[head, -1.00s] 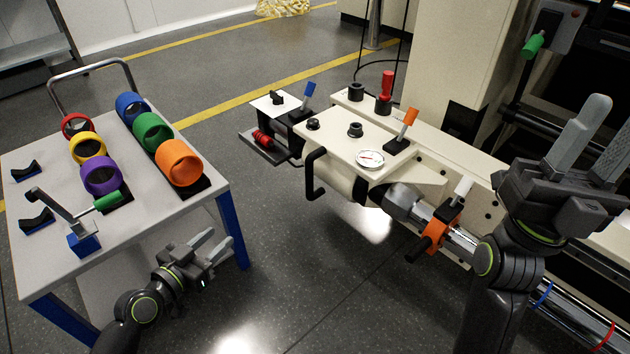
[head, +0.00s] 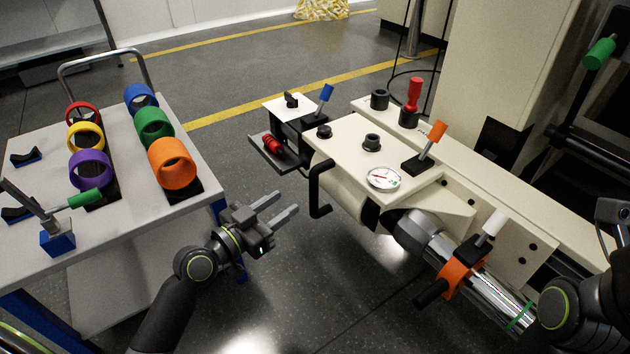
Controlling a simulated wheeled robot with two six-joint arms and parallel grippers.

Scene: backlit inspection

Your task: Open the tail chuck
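The cream tail unit (head: 350,150) of the machine stands right of centre. A dark grey chuck (head: 413,228) sits at its front side, around the end of a shiny tube (head: 465,262). The top carries a lever with an orange grip (head: 437,131), a round gauge (head: 383,177) and black knobs. A lever with a blue grip (head: 326,92) stands at the far end. My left gripper (head: 287,205) is open and empty over the floor, left of the unit and apart from its black crank handle (head: 318,190). My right gripper's fingers are out of view; my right arm shows at the right edge.
An orange clamp (head: 461,270) with a white-gripped lever (head: 493,224) is around the tube. A red-topped post (head: 413,94) stands behind the gauge. A cart (head: 120,222) with coloured rings stands left. Floor between cart and machine is free.

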